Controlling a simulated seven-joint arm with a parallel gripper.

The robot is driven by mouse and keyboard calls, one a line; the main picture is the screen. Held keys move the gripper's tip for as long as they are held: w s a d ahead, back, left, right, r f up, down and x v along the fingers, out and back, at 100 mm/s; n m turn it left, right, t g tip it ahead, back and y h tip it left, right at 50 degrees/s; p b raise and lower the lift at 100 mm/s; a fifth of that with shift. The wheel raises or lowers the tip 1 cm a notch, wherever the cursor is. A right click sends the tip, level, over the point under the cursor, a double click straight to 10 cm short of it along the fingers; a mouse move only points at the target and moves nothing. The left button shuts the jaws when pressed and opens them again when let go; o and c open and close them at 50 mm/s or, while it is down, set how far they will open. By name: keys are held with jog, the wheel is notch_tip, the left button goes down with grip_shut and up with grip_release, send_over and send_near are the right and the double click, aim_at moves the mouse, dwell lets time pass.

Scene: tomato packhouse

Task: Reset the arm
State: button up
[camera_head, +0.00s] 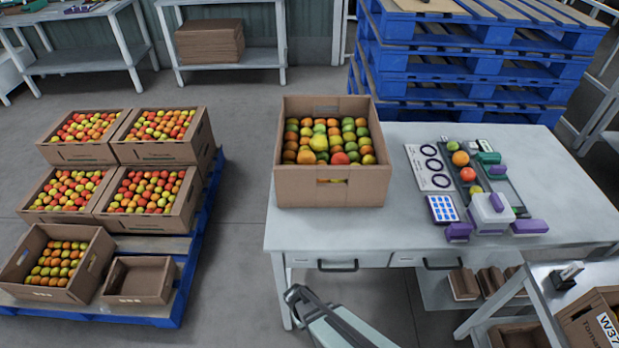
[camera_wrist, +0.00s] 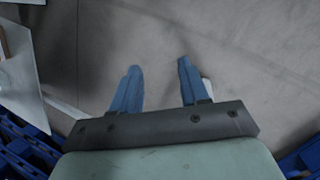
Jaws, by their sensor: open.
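My gripper (camera_wrist: 160,80) shows in the wrist view with its two blue fingers spread apart and nothing between them. It hangs over bare grey floor. In the head view, part of my arm shows at the bottom centre, in front of the table's front edge. The fingertips cannot be made out there.
A grey table (camera_head: 400,225) holds a cardboard box (camera_head: 330,187) of tomatoes and, to its right, a white device (camera_head: 492,212) and a dark tray with several fruits. Blue pallets (camera_head: 460,90) stand behind. Filled boxes stand on a blue pallet (camera_head: 190,270) at left. Floor between is clear.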

jog(key=s+d+r+m+g+y, duration=0.2)
jog(key=s+d, duration=0.5)
jog(key=s+d+r+m+g+y, duration=0.1)
jog(key=s+d+r+m+g, duration=0.2)
jog(key=s+d, duration=0.4)
jog(key=shift+s+d+r+m+y, duration=0.3)
jog(key=shift+s+d+y, duration=0.1)
jog(key=shift+s, duration=0.3)
